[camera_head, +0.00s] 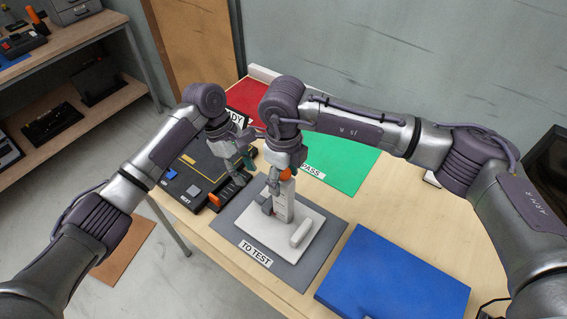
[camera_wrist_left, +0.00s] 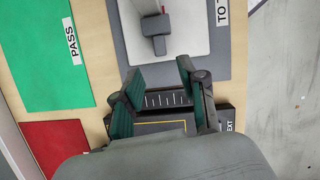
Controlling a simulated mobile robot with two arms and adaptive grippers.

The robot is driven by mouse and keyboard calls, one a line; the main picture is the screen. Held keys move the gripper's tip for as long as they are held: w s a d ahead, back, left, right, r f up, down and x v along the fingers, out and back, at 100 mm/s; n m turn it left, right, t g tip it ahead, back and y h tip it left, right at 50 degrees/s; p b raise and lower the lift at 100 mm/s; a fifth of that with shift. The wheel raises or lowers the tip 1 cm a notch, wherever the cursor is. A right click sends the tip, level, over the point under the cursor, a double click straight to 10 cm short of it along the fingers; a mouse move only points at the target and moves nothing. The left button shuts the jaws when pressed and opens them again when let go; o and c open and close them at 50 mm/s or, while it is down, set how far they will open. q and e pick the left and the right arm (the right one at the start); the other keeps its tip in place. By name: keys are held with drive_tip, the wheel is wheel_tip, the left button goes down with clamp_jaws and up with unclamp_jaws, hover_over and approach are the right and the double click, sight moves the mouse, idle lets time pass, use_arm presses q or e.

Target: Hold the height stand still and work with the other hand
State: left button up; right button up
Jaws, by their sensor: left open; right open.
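The height stand has a white base (camera_head: 295,238) and an upright white column (camera_head: 284,206) with an orange part (camera_head: 287,174) at its top. It stands on the grey TO TEST mat (camera_head: 318,270). A grey block (camera_head: 267,206) is on the column's left side. The base also shows in the left wrist view (camera_wrist_left: 190,42). My left gripper (camera_head: 236,168) is open and empty, left of the stand, over the black device's slotted strip; its fingers (camera_wrist_left: 160,88) straddle that strip in the wrist view. My right gripper (camera_head: 283,172) is open at the column's top; contact is unclear.
The black device (camera_head: 185,180) with a blue button sits at the table's left edge. A green PASS mat (camera_head: 345,165) and a red mat (camera_head: 262,98) lie behind. A blue mat or box (camera_head: 395,285) is at front right. Bare table lies right of the green mat.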

drive_tip(key=shift+f, duration=0.35)
clamp_jaws()
idle(1.2)
